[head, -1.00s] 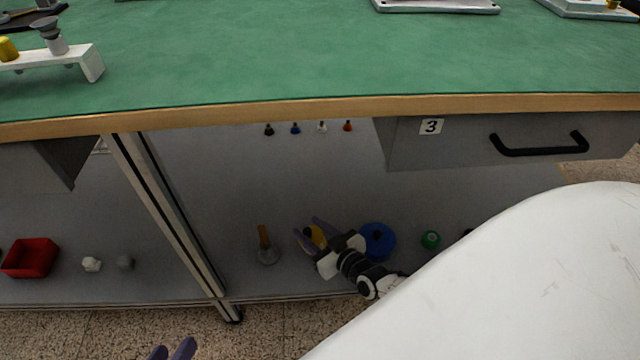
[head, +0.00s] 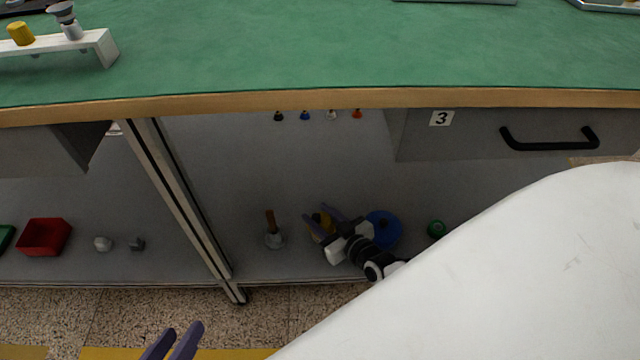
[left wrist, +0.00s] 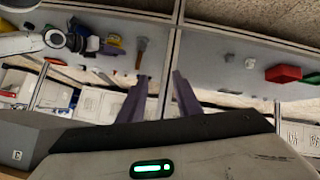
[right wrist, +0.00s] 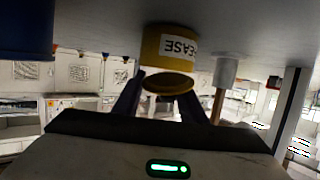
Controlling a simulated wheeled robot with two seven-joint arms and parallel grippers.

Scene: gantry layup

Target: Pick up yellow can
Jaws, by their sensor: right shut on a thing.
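The yellow can (head: 325,224) stands on the grey shelf under the green-topped bench, partly covered by my right gripper in the head view. In the right wrist view the yellow can (right wrist: 170,50) shows large, upside down in the picture, with a white label ending in "EASE". My right gripper (head: 323,214) is shut on the can, one finger on each side of it. I cannot tell whether the can is clear of the shelf. My left gripper (head: 182,328) is low in front of the bench, open and empty, as its parted fingers show in the left wrist view (left wrist: 158,82).
A blue container (head: 384,228) stands close to the right of the can. A brush with a wooden handle (head: 271,222) is to its left, and a green roll (head: 437,229) is farther right. The bench edge (head: 300,99), drawer (head: 500,140) and metal leg (head: 180,200) border the shelf space.

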